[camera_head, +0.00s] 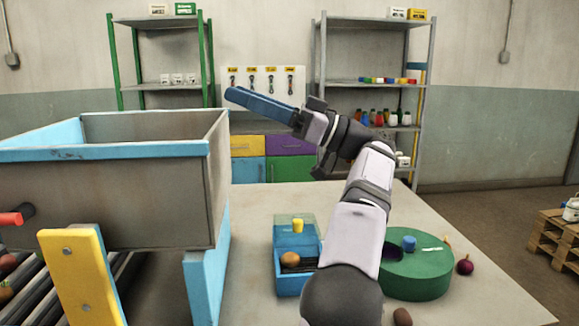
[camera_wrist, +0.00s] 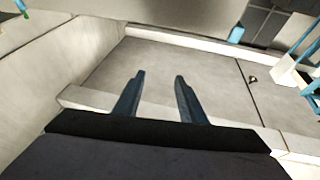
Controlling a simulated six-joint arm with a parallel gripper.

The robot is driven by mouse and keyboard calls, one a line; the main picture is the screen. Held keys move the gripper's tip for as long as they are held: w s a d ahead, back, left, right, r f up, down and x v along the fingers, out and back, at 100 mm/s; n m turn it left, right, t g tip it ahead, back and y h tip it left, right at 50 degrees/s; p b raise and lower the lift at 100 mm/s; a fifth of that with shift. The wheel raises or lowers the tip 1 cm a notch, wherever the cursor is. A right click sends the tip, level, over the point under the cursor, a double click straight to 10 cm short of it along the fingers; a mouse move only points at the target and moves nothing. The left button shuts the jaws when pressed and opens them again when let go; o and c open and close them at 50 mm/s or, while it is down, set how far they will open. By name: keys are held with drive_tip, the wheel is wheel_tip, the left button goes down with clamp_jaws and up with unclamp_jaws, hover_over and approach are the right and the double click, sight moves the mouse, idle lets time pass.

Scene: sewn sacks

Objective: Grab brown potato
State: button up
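A brown potato (camera_head: 402,317) lies on the table at the bottom edge of the head view, just right of my arm's base and partly cut off. A round tan-brown item (camera_head: 290,260), possibly another potato, sits in a small blue box (camera_head: 291,285) left of my arm. My gripper (camera_head: 232,94) is raised high above the table, pointing left towards the big bin, well away from both. In the wrist view my gripper (camera_wrist: 160,76) shows two blue fingers apart with nothing between them. No potato shows in the wrist view.
A large grey bin (camera_head: 110,205) with a blue rim stands at left, above rollers (camera_head: 40,290) with some produce. A green round stand (camera_head: 418,275) holds a blue piece right of my arm. A red onion (camera_head: 465,265) lies beside it. The table's back middle is clear.

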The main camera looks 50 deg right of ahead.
drive_tip(key=s+d+f+g+h+p, duration=0.2)
drive_tip(key=d+f+g+h+p, duration=0.25)
drive_tip(key=d+f+p, duration=1.25)
drive_tip(key=g+b, duration=0.3)
drive_tip(key=b, duration=0.2)
approach(297, 255)
drive_tip(key=shift+w+a+f+n, duration=0.3)
drive_tip(key=shift+w+a, duration=0.45)
drive_tip(key=shift+a, duration=0.05)
drive_tip(key=shift+w+f, duration=0.1)
drive_tip(key=shift+f, duration=0.2)
drive_tip(key=shift+w+a, duration=0.25)
drive_tip(key=shift+w, duration=0.15)
drive_tip(key=shift+w+a+f+p, duration=0.35)
drive_tip(key=shift+w+a+f, duration=0.05)
drive_tip(key=shift+w+a, duration=0.05)
drive_tip(key=shift+w, duration=0.1)
